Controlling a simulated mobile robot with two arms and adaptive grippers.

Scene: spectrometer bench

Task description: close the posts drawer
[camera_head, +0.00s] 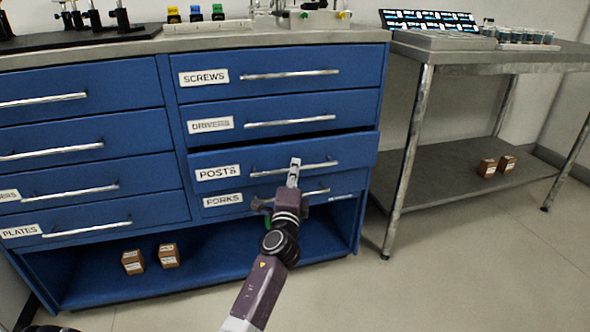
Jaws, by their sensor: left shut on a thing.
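The posts drawer (222,158), a blue front with a white "POSTS" label (217,173), stands partly pulled out of the blue cabinet. A dark gap shows above its front, and it juts past the drawers above. My left gripper (294,172) is shut on the drawer's silver bar handle (318,167), near its middle. The gripper and arm hide part of the drawer front and part of the forks drawer (238,206) just below. My right gripper is not in view.
The screws drawer (355,75) and drivers drawer (355,108) above look shut. Small brown boxes (133,262) stand on the open bottom shelf. A metal table (480,60) stands to the right. The floor (450,270) at front right is clear.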

